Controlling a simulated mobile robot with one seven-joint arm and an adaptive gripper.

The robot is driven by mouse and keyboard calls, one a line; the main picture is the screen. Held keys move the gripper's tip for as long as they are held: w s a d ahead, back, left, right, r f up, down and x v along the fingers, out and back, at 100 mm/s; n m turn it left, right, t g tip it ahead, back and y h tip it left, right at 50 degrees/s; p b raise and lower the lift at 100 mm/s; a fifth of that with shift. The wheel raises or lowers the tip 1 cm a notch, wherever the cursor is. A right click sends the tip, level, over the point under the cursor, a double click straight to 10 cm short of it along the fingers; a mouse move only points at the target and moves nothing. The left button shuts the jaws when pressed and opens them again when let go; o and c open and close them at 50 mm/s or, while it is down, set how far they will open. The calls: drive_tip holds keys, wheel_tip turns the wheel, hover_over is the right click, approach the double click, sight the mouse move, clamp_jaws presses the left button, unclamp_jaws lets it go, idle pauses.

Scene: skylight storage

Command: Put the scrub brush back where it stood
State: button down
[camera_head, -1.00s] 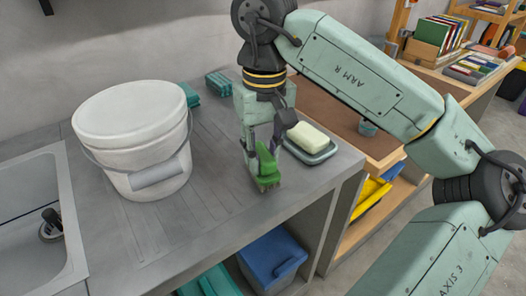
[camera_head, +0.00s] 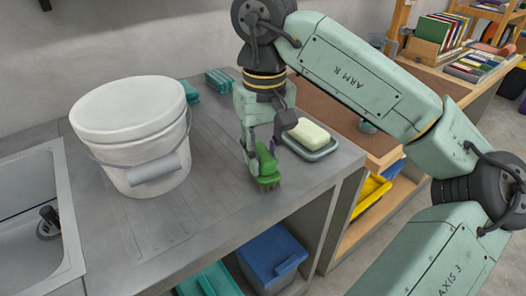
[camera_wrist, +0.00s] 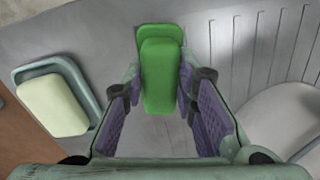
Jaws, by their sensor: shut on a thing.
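The scrub brush (camera_head: 267,167) is green with brown bristles at its lower end. My gripper (camera_head: 262,148) is shut on it and points down over the counter's front part, left of the soap dish. In the head view the bristles are at or just above the counter top; I cannot tell whether they touch. In the wrist view the green brush (camera_wrist: 160,75) lies between the purple-padded fingers of my gripper (camera_wrist: 160,92). Its bristles are hidden there.
A soap dish (camera_head: 328,153) with a pale soap bar (camera_head: 310,132) stands close to the right. A white lidded bucket (camera_head: 135,165) stands left, beside a sink (camera_head: 72,245). Teal sponges (camera_head: 218,80) lie at the back. The counter's front edge is near.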

drive_tip(key=shift+f, duration=0.1)
drive_tip(key=c, duration=1.2)
unclamp_jaws()
drive_tip(key=shift+r, duration=0.2)
drive_tip(key=shift+r+p, duration=3.4)
drive_tip(key=shift+r, duration=0.45)
drive_tip(key=shift+r, duration=0.1)
wheel_tip(320, 180, up, 12)
drive_tip(key=shift+d+f, duration=0.1)
